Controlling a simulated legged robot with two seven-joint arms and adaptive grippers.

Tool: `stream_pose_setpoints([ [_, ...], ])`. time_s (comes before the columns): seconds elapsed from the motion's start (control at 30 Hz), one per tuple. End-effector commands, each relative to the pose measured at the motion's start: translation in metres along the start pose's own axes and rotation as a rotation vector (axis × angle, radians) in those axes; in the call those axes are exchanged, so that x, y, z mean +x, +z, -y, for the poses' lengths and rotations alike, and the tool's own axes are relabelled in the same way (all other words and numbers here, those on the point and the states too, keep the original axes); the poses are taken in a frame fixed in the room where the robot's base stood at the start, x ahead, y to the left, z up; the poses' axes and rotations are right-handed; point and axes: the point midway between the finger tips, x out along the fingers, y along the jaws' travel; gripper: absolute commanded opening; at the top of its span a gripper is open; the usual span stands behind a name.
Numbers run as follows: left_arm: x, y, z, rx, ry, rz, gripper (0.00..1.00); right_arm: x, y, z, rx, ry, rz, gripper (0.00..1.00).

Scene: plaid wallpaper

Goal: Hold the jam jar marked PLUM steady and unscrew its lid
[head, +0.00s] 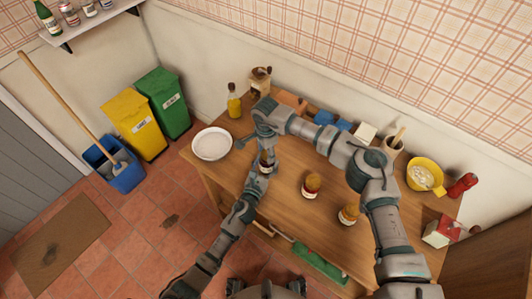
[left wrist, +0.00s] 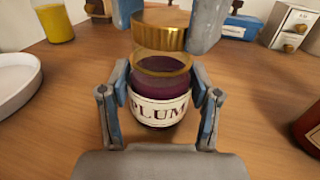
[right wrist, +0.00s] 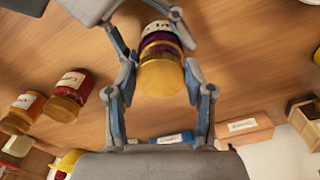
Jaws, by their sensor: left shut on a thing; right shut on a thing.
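The PLUM jar (left wrist: 160,112) stands upright on the wooden table, with dark purple jam behind a cream label. My left gripper (left wrist: 161,88) is shut around its body, one finger on each side. The gold lid (right wrist: 162,76) is between the fingers of my right gripper (right wrist: 161,82), shut on it from above. In the head view the jar (head: 265,161) is small and partly hidden by my grippers.
Two other jars (head: 311,185) (head: 349,214) stand to the right on the table. A white plate (head: 212,144) is at the left edge, an oil bottle (head: 234,103) behind it. Boxes line the wall; a yellow bowl (head: 424,166) is at the right.

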Motion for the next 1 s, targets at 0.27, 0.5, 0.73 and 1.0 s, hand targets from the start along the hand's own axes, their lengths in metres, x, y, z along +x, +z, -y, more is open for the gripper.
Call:
stream_pose_setpoints([
  [0.27, 0.000, 0.000, 0.001, 0.000, -0.003, 0.000, 0.00, -0.009, 0.001, 0.000, -0.002, 0.000, 0.003, 0.11],
  [0.5, 0.000, 0.000, 0.002, 0.000, -0.004, 0.000, 0.00, -0.010, 0.002, 0.000, -0.002, 0.000, 0.003, 0.11],
  [0.73, 0.000, 0.000, 0.002, -0.001, -0.004, 0.000, 0.00, -0.018, 0.001, 0.001, -0.002, -0.003, 0.003, 0.11],
  [1.0, 0.000, 0.000, 0.002, -0.001, -0.005, 0.000, 0.00, -0.049, 0.001, 0.000, -0.003, -0.001, 0.003, 0.11],
])
